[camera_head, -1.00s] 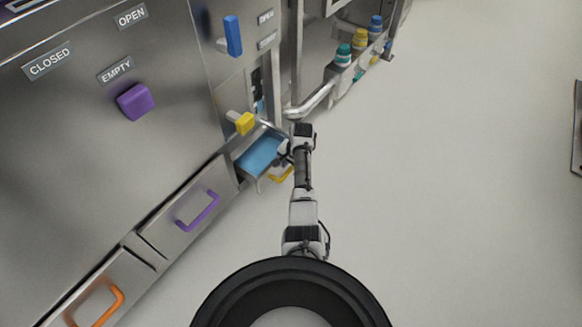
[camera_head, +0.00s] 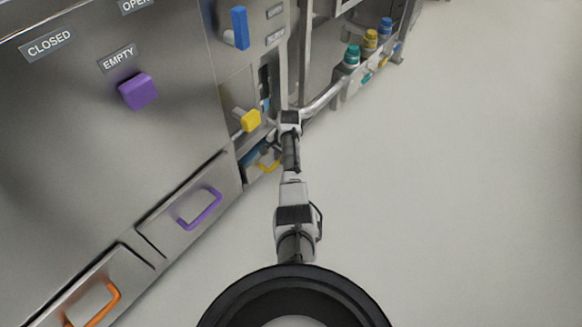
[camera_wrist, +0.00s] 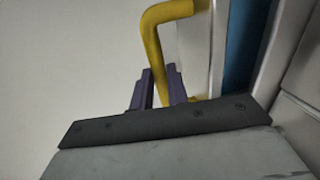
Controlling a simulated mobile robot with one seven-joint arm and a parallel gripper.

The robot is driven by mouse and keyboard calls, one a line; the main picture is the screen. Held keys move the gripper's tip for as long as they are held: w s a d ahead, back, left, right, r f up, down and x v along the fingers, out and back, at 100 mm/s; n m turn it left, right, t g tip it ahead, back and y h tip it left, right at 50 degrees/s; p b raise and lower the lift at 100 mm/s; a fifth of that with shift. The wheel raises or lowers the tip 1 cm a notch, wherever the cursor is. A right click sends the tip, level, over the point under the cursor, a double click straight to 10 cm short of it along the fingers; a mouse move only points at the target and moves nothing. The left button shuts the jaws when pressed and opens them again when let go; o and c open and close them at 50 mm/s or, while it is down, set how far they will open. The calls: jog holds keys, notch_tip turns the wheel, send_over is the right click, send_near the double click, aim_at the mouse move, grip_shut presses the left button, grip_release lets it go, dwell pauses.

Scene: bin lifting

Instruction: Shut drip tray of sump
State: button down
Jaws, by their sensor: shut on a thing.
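The drip tray (camera_head: 252,156) is a low pull-out tray with a blue inside and a yellow handle (camera_head: 270,168). In the head view it sits low in the steel cabinet, with only a thin strip of blue showing, so it is still slightly out. In the wrist view the tray's pale front and blue inside (camera_wrist: 244,40) stand right of the yellow handle (camera_wrist: 153,38). My gripper (camera_wrist: 162,88) has its two dark fingers on either side of the handle and is shut on it. In the head view my arm partly hides the fingers.
Drawers with a purple handle (camera_head: 201,209) and an orange handle (camera_head: 98,306) are at lower left. A yellow knob (camera_head: 250,120) is above the tray. A metal rail (camera_head: 322,101) and capped bottles (camera_head: 351,56) are beyond. The floor at right is clear.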

jog(key=shift+w+a, duration=0.2)
jog(key=shift+a, duration=0.1)
jog(key=c, duration=1.4)
grip_release()
jog(key=shift+a, duration=0.1)
jog(key=shift+o, duration=0.2)
notch_tip(320, 180, up, 14)
jog(key=s+d+p, duration=0.1)
jog(key=d+p, duration=0.1)
jog(key=p, duration=0.3)
jog(key=shift+s+f+p, duration=0.2)
jog(key=shift+s+p, duration=0.05)
jog(key=shift+p, duration=0.05)
jog(key=shift+d, duration=0.1)
jog(key=shift+s, duration=0.1)
